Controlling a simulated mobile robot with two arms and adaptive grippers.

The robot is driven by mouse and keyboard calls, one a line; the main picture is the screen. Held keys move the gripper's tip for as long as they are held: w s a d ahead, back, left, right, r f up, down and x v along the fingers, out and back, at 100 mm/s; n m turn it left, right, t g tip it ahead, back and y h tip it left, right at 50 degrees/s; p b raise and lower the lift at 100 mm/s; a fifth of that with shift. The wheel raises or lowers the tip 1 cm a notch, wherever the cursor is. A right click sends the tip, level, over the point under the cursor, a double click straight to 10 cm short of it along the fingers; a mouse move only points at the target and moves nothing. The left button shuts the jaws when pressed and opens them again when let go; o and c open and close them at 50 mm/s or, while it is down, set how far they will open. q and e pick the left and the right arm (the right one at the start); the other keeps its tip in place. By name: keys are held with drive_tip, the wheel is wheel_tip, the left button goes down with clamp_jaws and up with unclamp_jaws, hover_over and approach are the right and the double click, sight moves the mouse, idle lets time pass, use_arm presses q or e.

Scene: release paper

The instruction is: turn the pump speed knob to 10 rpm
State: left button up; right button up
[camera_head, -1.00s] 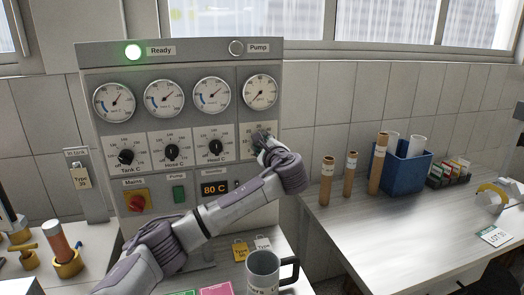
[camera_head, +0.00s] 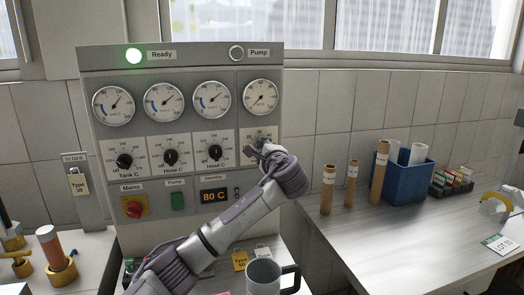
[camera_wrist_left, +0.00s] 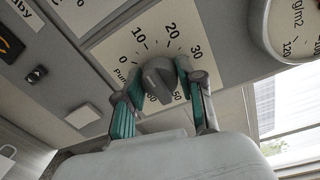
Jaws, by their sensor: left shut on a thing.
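The pump speed knob (camera_wrist_left: 158,82) is a dark grey knob on a pale dial plate (camera_wrist_left: 122,50) marked 10, 20, 30 and upward. My left gripper (camera_wrist_left: 160,74) has its two teal-lined fingers on either side of the knob, shut on it. In the head view my left gripper (camera_head: 262,152) is at the rightmost dial plate (camera_head: 258,133) and covers most of the knob. My right gripper is in neither current view.
Three similar dark knobs, such as the Head C knob (camera_head: 215,152), sit in a row to the left. Gauges run above them. The green Ready lamp (camera_head: 134,56) is lit; the Pump lamp (camera_head: 236,54) looks unlit. A grey mug (camera_head: 263,275) stands below my arm.

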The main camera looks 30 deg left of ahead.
use_arm(q)
drive_tip(key=shift+f, duration=0.15)
drive_tip(key=o, duration=1)
drive_tip(key=shift+c, duration=0.2)
drive_tip(key=shift+o, duration=1)
drive_tip(key=shift+d, duration=0.1)
drive_tip(key=v, duration=1.2)
